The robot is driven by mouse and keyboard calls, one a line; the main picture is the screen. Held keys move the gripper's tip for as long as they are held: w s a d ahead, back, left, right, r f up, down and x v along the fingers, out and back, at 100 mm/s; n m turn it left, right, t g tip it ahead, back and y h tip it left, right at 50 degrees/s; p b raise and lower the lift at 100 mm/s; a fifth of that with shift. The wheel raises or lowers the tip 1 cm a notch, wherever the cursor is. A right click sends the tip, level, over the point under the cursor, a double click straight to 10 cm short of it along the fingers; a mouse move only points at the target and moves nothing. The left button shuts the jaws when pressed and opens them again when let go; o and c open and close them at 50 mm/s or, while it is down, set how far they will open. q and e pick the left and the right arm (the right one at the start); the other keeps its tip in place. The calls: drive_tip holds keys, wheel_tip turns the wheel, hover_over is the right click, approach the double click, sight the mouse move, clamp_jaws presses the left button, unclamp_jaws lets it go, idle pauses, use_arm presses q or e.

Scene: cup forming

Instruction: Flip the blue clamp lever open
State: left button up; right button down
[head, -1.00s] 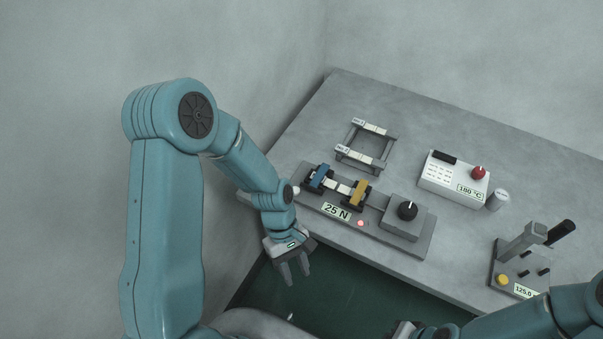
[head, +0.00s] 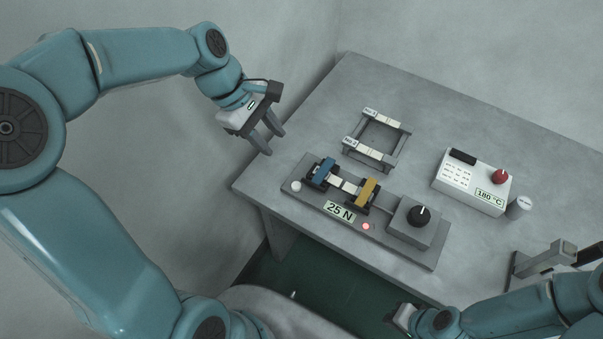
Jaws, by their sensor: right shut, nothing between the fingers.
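The blue clamp lever (head: 323,171) sits on the dark left clamp of a grey fixture (head: 294,187). It appears to lie down across the clamp, over one end of a pale strip (head: 342,184). A yellow lever (head: 367,191) sits on the right clamp at the strip's other end. My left gripper (head: 268,146) is open and empty, above and to the left of the blue lever, apart from it. My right gripper (head: 399,318) is low at the bottom edge, far from the clamps, shut and empty; its fingertips are hardly visible.
The fixture carries a "25 N" display, a red light (head: 366,226) and a knob (head: 421,214). Behind it stands a rack (head: 399,148) with pale strips. A 180 °C box (head: 470,182) with a red knob and a small cylinder (head: 518,207) are right. The table's far left is bare.

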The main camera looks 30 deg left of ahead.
sight(304, 180)
use_arm(q)
drive_tip(key=x, duration=1.4)
drive_tip(key=shift+w+f, duration=0.2)
drive_tip(key=shift+d+f, duration=0.25)
drive_tip(key=shift+f, duration=0.15)
clamp_jaws()
idle(0.4)
